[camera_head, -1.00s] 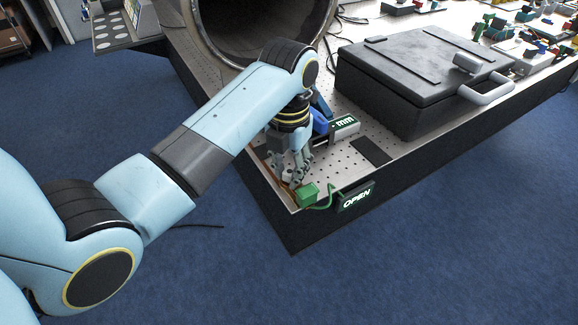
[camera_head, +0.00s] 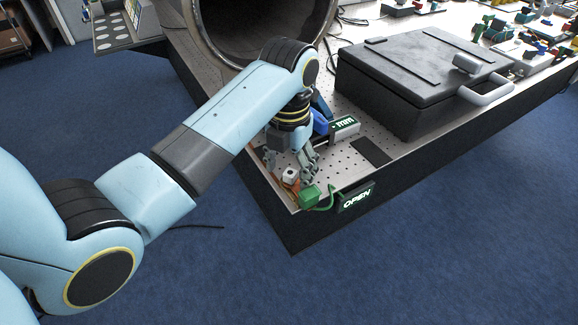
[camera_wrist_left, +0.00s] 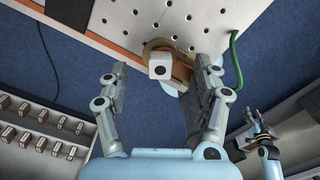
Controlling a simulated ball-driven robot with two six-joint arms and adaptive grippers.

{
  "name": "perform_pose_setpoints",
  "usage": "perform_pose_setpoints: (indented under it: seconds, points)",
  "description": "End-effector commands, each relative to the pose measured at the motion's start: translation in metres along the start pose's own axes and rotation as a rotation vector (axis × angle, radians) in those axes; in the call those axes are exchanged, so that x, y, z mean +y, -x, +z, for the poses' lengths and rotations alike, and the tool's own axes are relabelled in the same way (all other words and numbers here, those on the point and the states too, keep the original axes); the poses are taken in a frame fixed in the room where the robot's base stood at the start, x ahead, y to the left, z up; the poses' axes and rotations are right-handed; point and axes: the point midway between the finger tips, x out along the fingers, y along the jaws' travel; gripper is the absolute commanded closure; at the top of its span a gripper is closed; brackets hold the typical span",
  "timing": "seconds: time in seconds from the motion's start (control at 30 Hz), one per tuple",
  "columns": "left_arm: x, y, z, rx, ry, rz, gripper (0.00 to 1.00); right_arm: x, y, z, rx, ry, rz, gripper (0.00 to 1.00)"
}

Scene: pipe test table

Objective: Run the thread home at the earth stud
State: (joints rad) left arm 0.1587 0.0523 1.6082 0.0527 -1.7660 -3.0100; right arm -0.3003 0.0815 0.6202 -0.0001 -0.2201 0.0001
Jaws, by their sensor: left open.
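My left gripper (camera_head: 293,168) is open above the near corner of the perforated table (camera_head: 350,158). A small white block (camera_head: 290,175) with a dark round hole stands there below the fingertips. In the left wrist view the block (camera_wrist_left: 160,66) shows ahead of and between the spread fingers (camera_wrist_left: 158,88), with a gap on each side. A brass-coloured round part (camera_wrist_left: 158,47) and a copper-coloured strip lie behind the block. The block hides most of what is under it, and I cannot make out a stud or its thread. My right gripper (camera_wrist_left: 258,128) shows small at the right; its jaw opening is unclear.
A small display unit (camera_head: 344,127) stands behind the gripper. A black case (camera_head: 415,80) and a large pipe (camera_head: 262,30) occupy the table further back.

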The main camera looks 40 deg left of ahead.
Motion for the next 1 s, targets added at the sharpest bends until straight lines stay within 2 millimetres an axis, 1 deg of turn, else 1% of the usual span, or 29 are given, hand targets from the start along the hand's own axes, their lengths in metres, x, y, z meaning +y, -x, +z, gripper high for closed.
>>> perform_pose_setpoints:
  seconds: [0.17, 0.23, 0.37, 0.5, 0.63, 0.77, 1.0]
  points:
    - [0.0, -0.001, 0.004, -0.001, 0.001, -0.001, 0.34, -0.001, -0.005, 0.001, 0.0, 0.0, 0.0, 0.5]
    - [0.0, 0.001, 0.004, 0.001, 0.019, 0.0, 0.34, -0.001, -0.001, 0.0, 0.0, 0.0, 0.0, 0.5]
    - [-0.001, 0.006, 0.004, 0.003, 0.139, 0.0, 0.34, 0.0, 0.017, -0.002, 0.0, -0.001, -0.001, 0.5]
    - [-0.001, 0.006, 0.004, 0.002, 0.322, 0.0, 0.34, 0.001, 0.037, -0.004, 0.001, -0.001, -0.002, 0.5]
    - [-0.001, 0.005, 0.004, 0.002, 0.474, 0.0, 0.34, 0.002, 0.049, -0.006, 0.001, -0.001, -0.002, 0.5]
    - [-0.001, 0.002, 0.004, 0.0, 0.548, 0.0, 0.34, 0.002, 0.052, -0.006, 0.001, -0.001, -0.002, 0.5]
    - [-0.001, 0.0, 0.004, 0.0, 0.554, 0.0, 0.34, 0.002, 0.05, -0.006, 0.001, -0.001, -0.002, 0.5]
